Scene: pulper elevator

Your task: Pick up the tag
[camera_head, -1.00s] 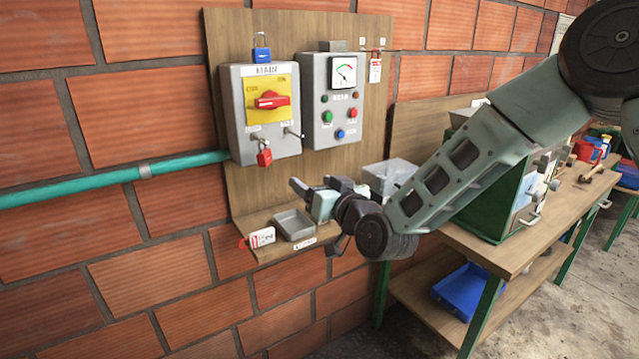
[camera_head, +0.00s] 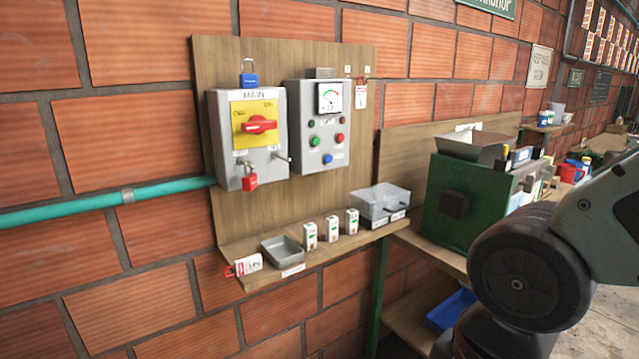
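A white tag with red markings and a red loop (camera_head: 246,265) lies at the left end of the wooden shelf (camera_head: 262,281), beside a grey metal tray (camera_head: 283,250). Another white and red tag (camera_head: 361,94) hangs from a hook high on the wooden back board, right of the grey control box. My gripper is out of view. Only dark and grey links of my arm show at the lower right, well away from both tags.
A red padlock (camera_head: 250,182) hangs on the MAIN switch box (camera_head: 248,140), and a blue padlock (camera_head: 249,79) hangs above it. Small white boxes (camera_head: 331,228) and a clear-lidded bin (camera_head: 381,203) stand on the shelf. A green machine (camera_head: 460,203) sits on the bench.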

